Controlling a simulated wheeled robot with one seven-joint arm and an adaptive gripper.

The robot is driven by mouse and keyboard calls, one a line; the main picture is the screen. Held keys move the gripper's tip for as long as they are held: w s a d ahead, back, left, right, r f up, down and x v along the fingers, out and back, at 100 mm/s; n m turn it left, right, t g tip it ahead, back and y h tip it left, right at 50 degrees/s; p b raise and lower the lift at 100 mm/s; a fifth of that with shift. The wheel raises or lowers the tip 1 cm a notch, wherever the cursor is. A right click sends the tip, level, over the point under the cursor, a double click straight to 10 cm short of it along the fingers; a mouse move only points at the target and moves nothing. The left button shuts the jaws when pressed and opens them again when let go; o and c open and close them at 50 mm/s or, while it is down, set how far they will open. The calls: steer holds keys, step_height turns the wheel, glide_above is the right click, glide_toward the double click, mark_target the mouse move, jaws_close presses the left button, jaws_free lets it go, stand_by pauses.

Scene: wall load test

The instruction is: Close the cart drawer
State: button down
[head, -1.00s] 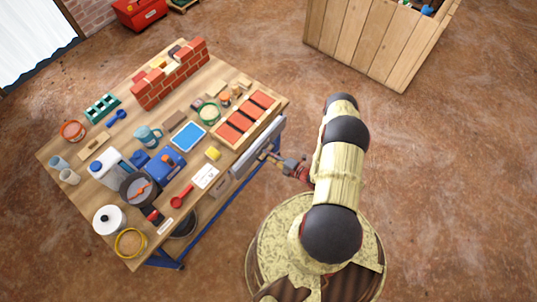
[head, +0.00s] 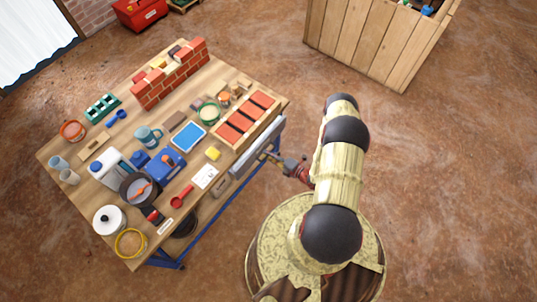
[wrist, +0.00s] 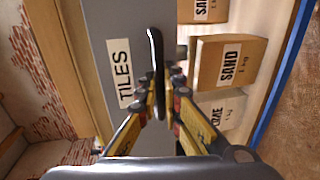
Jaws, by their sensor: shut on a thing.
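The cart drawer has a grey front (wrist: 115,20) with a white "TILES" label (wrist: 120,73). In the head view the drawer front (head: 262,148) shows along the right edge of the cart top, close to it; any gap left is too small to judge. A black bar handle (wrist: 157,50) stands on the drawer front. My gripper (wrist: 163,88) is shut on this handle, with one finger on each side of it. The drawer's inside is hidden.
Boxes marked "SAND" (wrist: 228,62) sit on a shelf beside the drawer. A wooden crate (head: 365,40) stands at the back.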

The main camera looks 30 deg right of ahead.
mark_target(261, 149)
steer(key=shift+w, duration=0.1)
steer(key=shift+r+b+x, duration=0.2)
steer(key=shift+b+x, duration=0.15)
steer(key=shift+x, duration=0.7)
steer(key=shift+r+b+x, duration=0.25)
steer(key=shift+b+x, duration=0.1)
steer(key=shift+x, duration=0.75)
steer(key=shift+w, duration=0.1)
steer(key=c, duration=2.3)
jaws_free()
steer(key=v, duration=1.2)
